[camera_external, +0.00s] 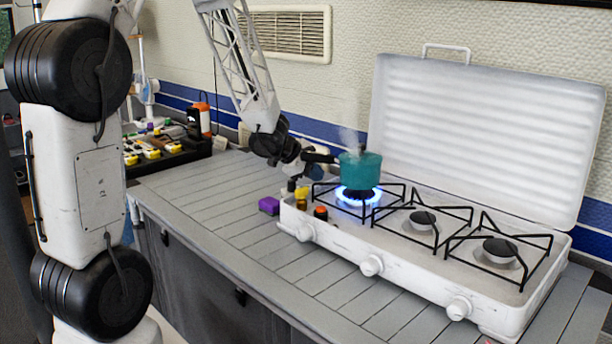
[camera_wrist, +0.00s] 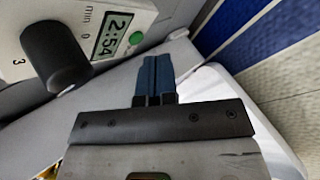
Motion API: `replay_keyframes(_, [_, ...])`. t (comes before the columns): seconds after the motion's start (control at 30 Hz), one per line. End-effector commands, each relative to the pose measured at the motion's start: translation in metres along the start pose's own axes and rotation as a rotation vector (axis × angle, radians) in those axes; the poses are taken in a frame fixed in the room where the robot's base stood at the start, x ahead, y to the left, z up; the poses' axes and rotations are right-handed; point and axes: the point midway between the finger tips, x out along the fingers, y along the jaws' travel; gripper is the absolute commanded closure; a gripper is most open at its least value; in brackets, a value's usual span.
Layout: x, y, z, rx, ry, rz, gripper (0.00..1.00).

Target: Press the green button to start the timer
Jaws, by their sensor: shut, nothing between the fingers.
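The green button (camera_wrist: 136,38) is a small round button on a light timer panel (camera_wrist: 110,12) in the wrist view, beside a display (camera_wrist: 113,34) that reads 2:54. A black knob (camera_wrist: 56,52) with markings around it is to its left. My gripper (camera_wrist: 155,58) is shut and empty, its two blue fingers side by side. The fingertips appear just below and right of the button, with a small gap in the picture. In the external view, my arm's end (camera_external: 289,153) is beside the stove's left end; the button cannot be made out there.
A white stove (camera_external: 412,278) with its lid (camera_external: 480,120) open holds a teal pot (camera_external: 360,170) over a lit blue flame. Small jars and a purple block (camera_external: 269,205) are near its left end. A black tray (camera_external: 172,152) stands further left. The front counter is clear.

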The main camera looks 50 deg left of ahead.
Motion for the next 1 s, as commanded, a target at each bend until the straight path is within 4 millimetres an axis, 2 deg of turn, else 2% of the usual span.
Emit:
replay_keyframes(0.47, [-0.002,-0.002,-0.002,0.001,0.0,-0.001,1.0])
replay_keyframes(1.0, [-0.027,-0.02,-0.02,0.001,0.0,-0.001,1.0])
